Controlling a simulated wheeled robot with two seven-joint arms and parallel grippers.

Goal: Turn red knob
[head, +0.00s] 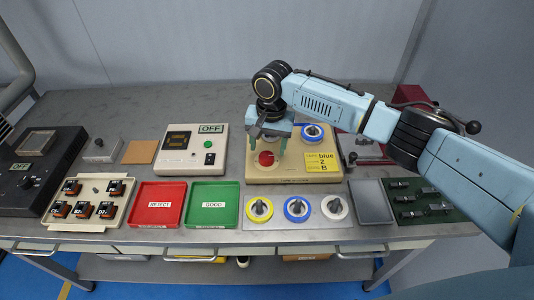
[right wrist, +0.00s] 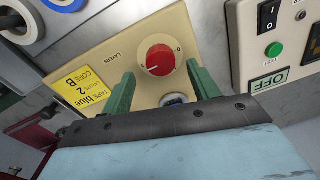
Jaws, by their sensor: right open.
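The red knob (head: 266,158) sits on the cream coil winder box (head: 256,174) at the back middle of the bench. In the right wrist view the red knob (right wrist: 160,60) shows a white pointer mark and lies just beyond and between the two green fingers. My right gripper (head: 267,147) is above the knob, pointing down, with its green fingers apart and nothing between them that I can see touching. It also shows in the right wrist view (right wrist: 160,85). A yellow label (head: 322,162) reads "blue 2 B". My left gripper is not in view.
A blue-ringed spool (head: 313,132) sits on the winder box's back right. Yellow, blue and white rings (head: 297,208) lie on a panel in front. A red tray (head: 157,206), a green tray (head: 212,206) and a meter box (head: 192,150) stand to the left.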

